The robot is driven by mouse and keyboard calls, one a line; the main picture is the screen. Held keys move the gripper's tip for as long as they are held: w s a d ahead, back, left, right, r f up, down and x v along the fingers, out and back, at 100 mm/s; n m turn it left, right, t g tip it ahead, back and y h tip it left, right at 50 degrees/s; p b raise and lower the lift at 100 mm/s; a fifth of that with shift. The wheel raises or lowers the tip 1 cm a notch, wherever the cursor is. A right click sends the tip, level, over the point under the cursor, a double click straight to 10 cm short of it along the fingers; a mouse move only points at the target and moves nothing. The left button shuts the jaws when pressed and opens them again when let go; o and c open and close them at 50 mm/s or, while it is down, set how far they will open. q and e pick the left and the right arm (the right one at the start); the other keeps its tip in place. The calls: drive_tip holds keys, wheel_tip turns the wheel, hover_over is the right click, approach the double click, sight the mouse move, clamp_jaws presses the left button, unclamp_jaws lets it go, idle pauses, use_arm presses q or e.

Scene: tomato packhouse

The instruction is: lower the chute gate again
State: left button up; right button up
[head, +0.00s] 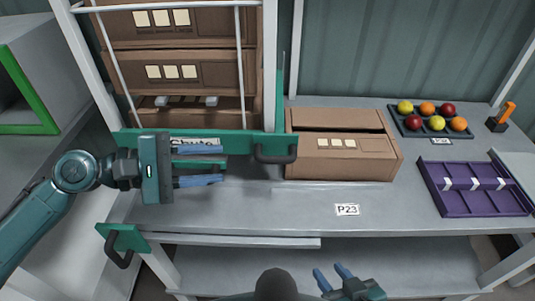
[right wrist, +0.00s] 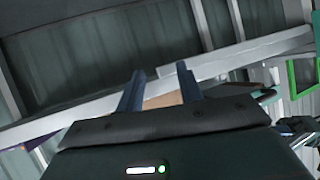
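The chute gate (head: 240,144) is a green bar across the front foot of the chute, with a dark handle (head: 275,154) at its right end and a partly covered white label. How high it stands above the table is hard to judge. My left gripper (head: 205,169) is at the gate's left half, with its blue fingers pointing right just in front of and below the label. I cannot tell whether they touch the gate. My right gripper (head: 335,277) is open and empty at the bottom of the head view; its parted fingers also show in the right wrist view (right wrist: 160,90).
Brown cartons (head: 180,73) are stacked in the chute. An open carton (head: 345,160) stands right of the gate. A fruit tray (head: 400,124), a purple divided tray (head: 468,205) and an orange-handled tool (head: 502,117) are further right. The table around the P23 label (head: 347,210) is clear.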

sight(265, 161)
use_arm(q)
drive_tip(key=p+x, duration=0.2)
drive_tip(key=x, duration=1)
drive_tip(key=shift+w+d, duration=0.1)
drive_tip(key=shift+d, duration=0.2)
drive_tip(key=shift+c, duration=0.2)
clamp_jaws()
drive_tip(key=shift+f, duration=0.15)
